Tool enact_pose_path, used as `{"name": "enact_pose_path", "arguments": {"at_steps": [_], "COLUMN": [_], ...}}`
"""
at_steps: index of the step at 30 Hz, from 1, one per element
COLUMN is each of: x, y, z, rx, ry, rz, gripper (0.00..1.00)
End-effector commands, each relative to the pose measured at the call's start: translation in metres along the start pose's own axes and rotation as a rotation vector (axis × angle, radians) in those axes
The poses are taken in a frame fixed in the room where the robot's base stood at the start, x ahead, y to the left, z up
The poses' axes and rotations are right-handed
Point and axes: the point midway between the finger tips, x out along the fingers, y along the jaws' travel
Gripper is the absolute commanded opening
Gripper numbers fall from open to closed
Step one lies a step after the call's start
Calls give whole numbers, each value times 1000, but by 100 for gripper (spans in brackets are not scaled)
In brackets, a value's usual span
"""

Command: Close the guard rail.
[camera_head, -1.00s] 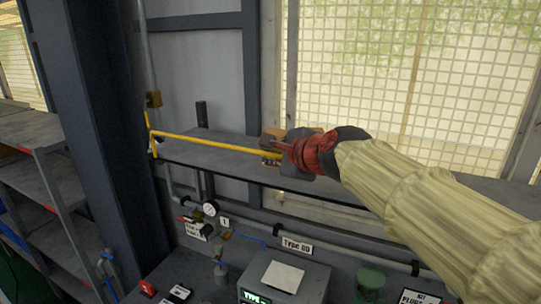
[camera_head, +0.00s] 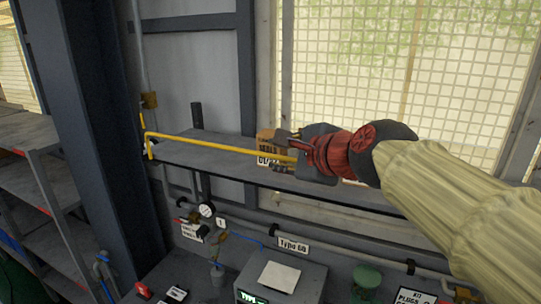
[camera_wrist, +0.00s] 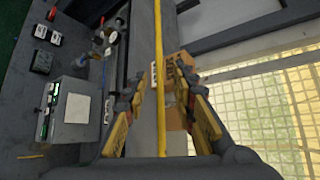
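The guard rail is a thin yellow bar (camera_head: 215,144). In the head view it runs from a bent bracket at the left, above the grey shelf, to my gripper (camera_head: 287,151). In the wrist view the yellow bar (camera_wrist: 159,55) runs lengthwise between the two fingers of my gripper (camera_wrist: 166,98). The fingers are spread, with a gap visible on each side of the bar. The bar's near end is hidden by my gripper in the head view.
A brown labelled box (camera_head: 265,146) stands on the grey shelf (camera_head: 196,155) behind the gripper; it also shows between the fingers in the wrist view (camera_wrist: 175,75). A mesh window is behind. Below are pipes, a gauge (camera_head: 207,209) and a grey control box (camera_head: 282,283). A dark column stands left.

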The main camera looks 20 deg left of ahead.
Motion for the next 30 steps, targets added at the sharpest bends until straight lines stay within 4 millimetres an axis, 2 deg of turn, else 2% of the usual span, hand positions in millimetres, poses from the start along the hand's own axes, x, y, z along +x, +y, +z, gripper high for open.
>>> {"name": "enact_pose_path", "arguments": {"at_steps": [3, 9, 21, 25, 28, 30], "x": [-22, -42, -45, -45, -43, -38], "y": [0, 0, 1, 2, 17, 50], "z": [-1, 0, 0, 0, -5, -18], "rx": [0, 0, -3, -77, -249, -425], "ry": [1, 1, 1, -1, 3, 10], "rz": [-2, 0, 1, 8, 52, 133], "gripper": [26, 26, 26, 26, 26, 26]}}
